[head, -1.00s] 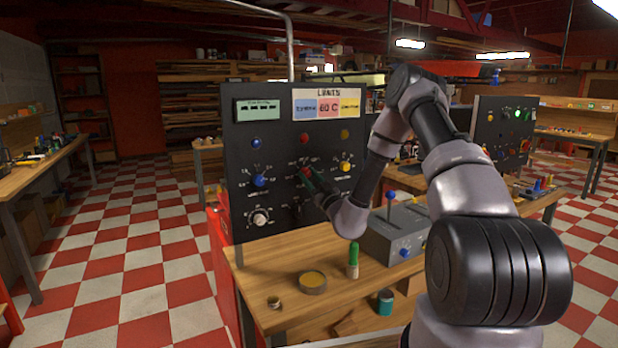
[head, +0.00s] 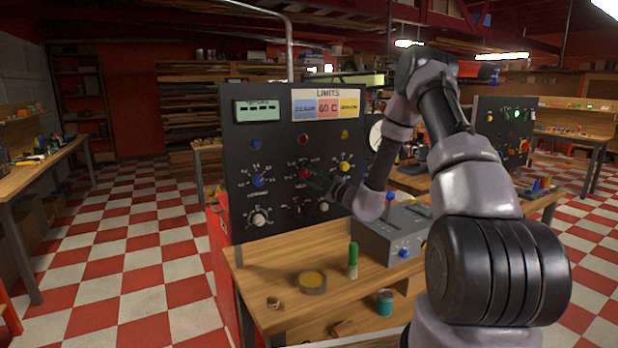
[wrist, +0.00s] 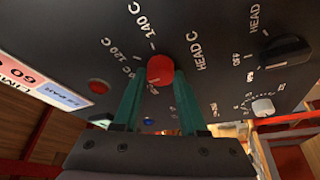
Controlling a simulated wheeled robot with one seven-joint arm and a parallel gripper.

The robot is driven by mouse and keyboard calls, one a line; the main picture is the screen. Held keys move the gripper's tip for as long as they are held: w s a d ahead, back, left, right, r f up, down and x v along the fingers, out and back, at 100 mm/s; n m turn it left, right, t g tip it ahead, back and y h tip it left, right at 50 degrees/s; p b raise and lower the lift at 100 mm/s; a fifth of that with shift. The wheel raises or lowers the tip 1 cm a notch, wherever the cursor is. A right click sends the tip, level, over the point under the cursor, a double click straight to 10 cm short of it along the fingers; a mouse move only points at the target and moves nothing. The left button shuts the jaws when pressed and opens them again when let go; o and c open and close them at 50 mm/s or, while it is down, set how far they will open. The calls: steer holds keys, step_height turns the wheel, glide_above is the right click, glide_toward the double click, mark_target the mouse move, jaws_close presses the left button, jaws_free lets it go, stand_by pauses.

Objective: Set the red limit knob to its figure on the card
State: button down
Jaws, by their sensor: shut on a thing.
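The red limit knob (head: 305,174) sits in the middle of the black upright panel (head: 240,195), between a blue knob and a yellow knob. In the wrist view the red knob (wrist: 160,70) lies between the two green fingers of my gripper (wrist: 160,82), which is shut on it. Marks of 120 C and 140 C and the word HEAD C show around the knob; its pointer is hard to make out. The LIMITS card (head: 328,104) at the panel's top has a blue, a red and a yellow field; the red one reads 60 C.
The blue knob (head: 258,181) and yellow knob (head: 344,166) flank the red one. A black knob (wrist: 286,51) is close by in the wrist view. A grey box with a lever (head: 392,235) and a green-handled tool (head: 353,262) stand on the bench below.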

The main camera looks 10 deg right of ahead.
steer(key=n+g, duration=0.1)
steer(key=n, duration=0.4)
steer(key=shift+g+h, duration=0.3)
steer(key=shift+g, duration=0.1)
steer(key=n, duration=0.2)
steer(key=n+g+h, duration=0.1)
steer(key=n, duration=0.1)
steer(key=shift+r+n+h, duration=0.15)
steer(key=shift+n+h, duration=0.15)
steer(key=shift+n, duration=0.1)
steer(key=n+g+h, duration=0.1)
steer(key=n, duration=0.2)
steer(key=shift+n+h, duration=0.3)
steer(key=shift+h, duration=0.1)
steer(key=n+h, duration=0.2)
steer(key=n, duration=0.1)
steer(key=shift+r, duration=0.1)
steer(key=shift+n, duration=0.3)
steer(key=shift+c, duration=2.2)
jaws_free()
steer(key=shift+s, duration=0.1)
